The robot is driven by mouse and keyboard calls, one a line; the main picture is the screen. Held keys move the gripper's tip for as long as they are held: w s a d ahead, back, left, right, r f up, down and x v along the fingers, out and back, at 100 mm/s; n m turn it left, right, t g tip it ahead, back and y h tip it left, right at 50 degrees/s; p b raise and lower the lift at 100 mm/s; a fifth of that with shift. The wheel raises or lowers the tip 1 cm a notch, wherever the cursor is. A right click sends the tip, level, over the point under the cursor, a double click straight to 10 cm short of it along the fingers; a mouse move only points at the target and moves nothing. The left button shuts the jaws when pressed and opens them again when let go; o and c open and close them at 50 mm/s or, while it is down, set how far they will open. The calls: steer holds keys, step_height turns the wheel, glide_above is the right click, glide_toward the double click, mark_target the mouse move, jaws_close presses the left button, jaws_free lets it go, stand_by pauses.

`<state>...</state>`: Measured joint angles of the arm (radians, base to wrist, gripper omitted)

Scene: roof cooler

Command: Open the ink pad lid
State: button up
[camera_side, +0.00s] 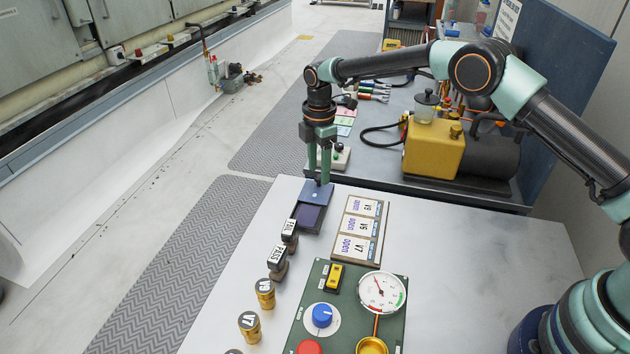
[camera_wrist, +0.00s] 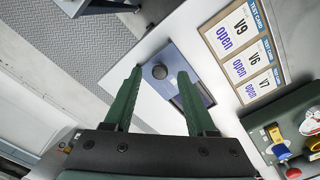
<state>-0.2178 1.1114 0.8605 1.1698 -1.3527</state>
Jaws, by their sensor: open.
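The ink pad stands near the far left edge of the grey table. Its blue lid (camera_side: 316,192) is open, laid back on the far side, and the dark purple pad (camera_side: 310,216) lies uncovered in front of it. In the wrist view the lid (camera_wrist: 182,60) carries a round dark knob (camera_wrist: 160,72), with part of the pad (camera_wrist: 195,95) showing beside the right finger. My gripper (camera_side: 323,182) points down over the lid's far part. Its green fingers (camera_wrist: 160,75) are apart and empty, one on each side of the knob in the picture; contact cannot be told.
A test card (camera_side: 359,228) lies right of the pad. A green panel (camera_side: 345,292) with a gauge is nearer. A second bench (camera_side: 385,170) with a yellow pump is behind.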

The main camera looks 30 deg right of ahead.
step_height(320, 180, up, 11)
stand_by(0.3)
step_height(320, 180, up, 9)
steer(key=m+t, duration=0.1)
steer(key=m, duration=0.4)
glide_above(319, 176)
steer(key=s+d, duration=0.4)
steer(key=s+d+r+m+t, duration=0.2)
steer(key=s+d+r+m, duration=0.2)
steer(key=s, duration=0.4)
steer(key=s+d+f+m+t, duration=0.1)
steer(key=s+d+f+m, duration=0.1)
steer(key=s+m, duration=0.2)
steer(key=s+d+f+m+t, duration=0.1)
steer(key=s+m, duration=0.4)
steer(key=s, duration=0.6)
steer(key=shift+d+f+t, duration=0.3)
steer(key=shift+d+f, duration=0.1)
steer(key=shift+d, duration=0.2)
